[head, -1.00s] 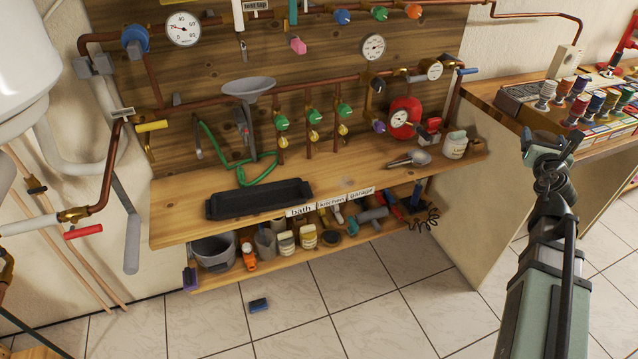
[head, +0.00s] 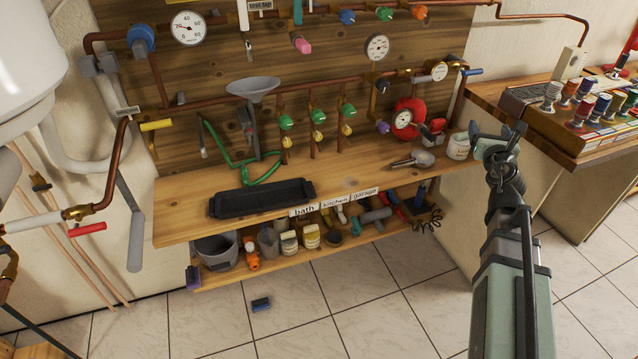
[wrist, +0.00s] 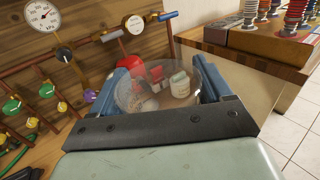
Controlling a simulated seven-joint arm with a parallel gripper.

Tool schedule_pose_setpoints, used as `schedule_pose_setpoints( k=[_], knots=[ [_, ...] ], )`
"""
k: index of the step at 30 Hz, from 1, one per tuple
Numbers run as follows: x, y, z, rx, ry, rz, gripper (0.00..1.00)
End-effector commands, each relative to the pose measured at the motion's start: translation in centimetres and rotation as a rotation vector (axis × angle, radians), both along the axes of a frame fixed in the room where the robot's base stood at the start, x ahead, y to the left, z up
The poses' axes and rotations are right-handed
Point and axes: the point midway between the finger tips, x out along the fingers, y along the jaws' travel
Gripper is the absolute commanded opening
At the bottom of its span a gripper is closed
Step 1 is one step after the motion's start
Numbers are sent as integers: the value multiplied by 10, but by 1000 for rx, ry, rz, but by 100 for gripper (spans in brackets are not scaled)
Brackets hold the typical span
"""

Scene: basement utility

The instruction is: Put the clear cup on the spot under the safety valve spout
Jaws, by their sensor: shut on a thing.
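My gripper (head: 497,138) is above the right end of the wooden bench (head: 350,183). In the wrist view, its two blue fingers (wrist: 158,84) are on either side of the clear cup (wrist: 135,97) and hold it. Bench items show through the cup. In the head view I cannot make out the cup. A red-capped fitting (head: 435,128), perhaps the safety valve, is beside the red round vessel (head: 408,113), left of my gripper. Its spout and the spot under it cannot be made out.
A pale tin (head: 459,147) stands at the bench's right end, close to my gripper. A metal scoop-like tool (head: 415,160) lies left of it. A black tray (head: 262,198) and grey funnel (head: 252,86) are farther left.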

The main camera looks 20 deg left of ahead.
Motion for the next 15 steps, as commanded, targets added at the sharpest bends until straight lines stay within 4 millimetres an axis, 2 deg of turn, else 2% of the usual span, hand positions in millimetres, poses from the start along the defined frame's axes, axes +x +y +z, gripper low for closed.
schedule_pose_setpoints(
  k=[1, 15],
  knots=[
    [-2, 21, -3, 1, 0, 28, 39],
    [-34, 189, -28, 1, 0, 248, 39]
  ],
)
